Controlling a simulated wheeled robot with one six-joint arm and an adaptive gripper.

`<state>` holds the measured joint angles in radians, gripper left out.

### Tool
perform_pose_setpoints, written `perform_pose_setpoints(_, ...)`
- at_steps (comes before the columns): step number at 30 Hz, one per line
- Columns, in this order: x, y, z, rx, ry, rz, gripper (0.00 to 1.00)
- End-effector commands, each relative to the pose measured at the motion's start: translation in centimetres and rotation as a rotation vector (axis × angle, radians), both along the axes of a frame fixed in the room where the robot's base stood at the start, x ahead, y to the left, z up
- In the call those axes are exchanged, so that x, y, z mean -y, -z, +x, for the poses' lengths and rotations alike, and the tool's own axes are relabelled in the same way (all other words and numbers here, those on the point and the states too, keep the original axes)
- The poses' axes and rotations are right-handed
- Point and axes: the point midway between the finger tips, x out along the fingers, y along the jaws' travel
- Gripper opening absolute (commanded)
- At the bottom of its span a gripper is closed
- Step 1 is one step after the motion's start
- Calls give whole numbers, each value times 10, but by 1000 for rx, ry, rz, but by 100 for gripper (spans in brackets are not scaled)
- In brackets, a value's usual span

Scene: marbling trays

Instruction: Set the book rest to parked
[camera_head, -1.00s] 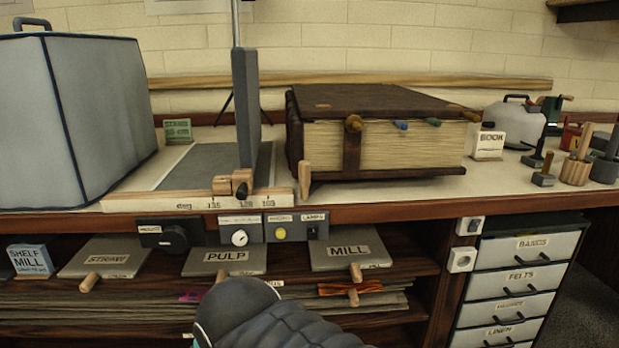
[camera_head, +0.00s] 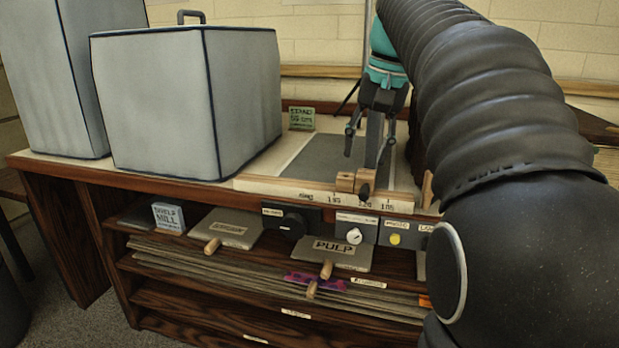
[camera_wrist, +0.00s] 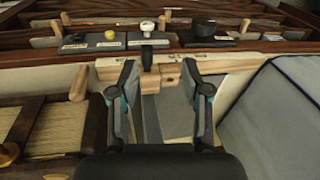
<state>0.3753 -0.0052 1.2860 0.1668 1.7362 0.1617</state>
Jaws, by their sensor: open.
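A wooden block with a dark knob (camera_head: 366,189) sits at the base's front edge; the knob also shows in the wrist view (camera_wrist: 147,60).
A grey covered box (camera_head: 185,105) stands left of the rest, with a small green sign (camera_head: 301,118) behind. The thick book (camera_wrist: 55,128) lies on the rest's other side, mostly hidden by my arm in the head view. A wooden peg (camera_head: 428,188) stands near the base. Shelves lie below.

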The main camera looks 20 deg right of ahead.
Motion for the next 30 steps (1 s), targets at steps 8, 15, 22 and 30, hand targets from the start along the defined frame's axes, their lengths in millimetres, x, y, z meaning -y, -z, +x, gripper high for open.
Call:
perform_pose_setpoints(8,44,-33,21,-66,75,59,48)
perform_pose_setpoints(15,49,-32,22,-78,87,68,48)
perform_pose_setpoints(22,44,-6,24,-80,84,69,48)
perform_pose_setpoints(30,37,40,29,-79,85,68,48)
